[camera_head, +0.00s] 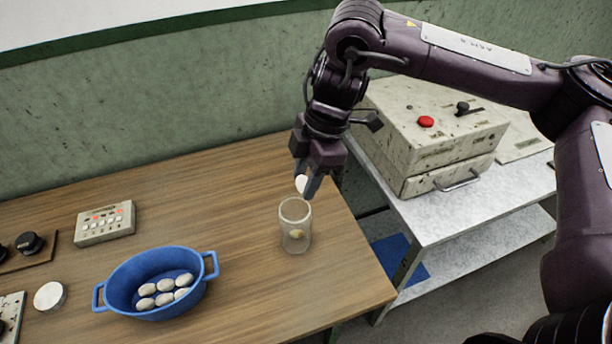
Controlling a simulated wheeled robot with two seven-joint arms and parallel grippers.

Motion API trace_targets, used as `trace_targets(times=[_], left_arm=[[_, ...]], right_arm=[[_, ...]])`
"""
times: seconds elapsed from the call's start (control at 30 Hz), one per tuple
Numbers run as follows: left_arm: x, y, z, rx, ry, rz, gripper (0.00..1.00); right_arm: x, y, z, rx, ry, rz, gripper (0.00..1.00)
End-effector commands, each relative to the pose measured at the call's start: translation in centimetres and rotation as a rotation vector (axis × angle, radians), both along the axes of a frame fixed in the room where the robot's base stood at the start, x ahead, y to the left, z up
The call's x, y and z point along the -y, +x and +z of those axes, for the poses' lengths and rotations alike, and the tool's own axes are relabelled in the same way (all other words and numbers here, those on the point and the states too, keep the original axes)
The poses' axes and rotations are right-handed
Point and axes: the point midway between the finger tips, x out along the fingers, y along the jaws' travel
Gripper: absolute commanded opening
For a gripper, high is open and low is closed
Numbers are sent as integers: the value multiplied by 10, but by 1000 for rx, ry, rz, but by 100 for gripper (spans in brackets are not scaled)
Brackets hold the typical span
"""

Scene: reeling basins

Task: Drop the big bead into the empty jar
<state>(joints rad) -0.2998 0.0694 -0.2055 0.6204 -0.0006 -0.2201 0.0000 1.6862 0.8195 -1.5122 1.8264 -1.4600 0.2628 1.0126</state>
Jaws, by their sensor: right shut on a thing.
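My right gripper (306,184) points down just above the glass jar (295,213). It is shut on a white rounded thing, taken as the big bead (301,183), which shows between the fingers and is partly hidden by them. The clear jar stands upright near the right end of the wooden table, its mouth open. A small yellowish spot (296,234) shows low in the jar; I cannot tell whether it is inside or a mark on the glass. My left gripper is not in view.
A blue two-handled basin (206,287) on the wooden table (250,290) holds several pale cocoons. A button box (105,223), a white round disc (49,296) and dark knobs (29,243) are at left. A machine with a red button (426,121) stands on the right-hand bench.

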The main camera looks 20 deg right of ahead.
Motion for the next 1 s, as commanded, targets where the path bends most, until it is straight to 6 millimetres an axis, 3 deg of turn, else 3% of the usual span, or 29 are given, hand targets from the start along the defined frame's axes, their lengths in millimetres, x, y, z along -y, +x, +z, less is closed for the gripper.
trace_targets(times=[0.23, 0.3, 0.47, 0.77, 1.0], left_arm=[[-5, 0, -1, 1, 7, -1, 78], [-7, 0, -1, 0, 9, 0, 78], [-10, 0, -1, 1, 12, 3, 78], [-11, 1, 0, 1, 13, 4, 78], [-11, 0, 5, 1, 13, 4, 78]], right_arm=[[0, 0, 0, 0, 0, 1, 31], [0, 0, 0, 0, 0, 1, 43], [0, 0, 0, 0, 0, 1, 62], [1, 0, 2, 2, -1, 0, 62], [9, 2, 33, 7, -2, 0, 62]])
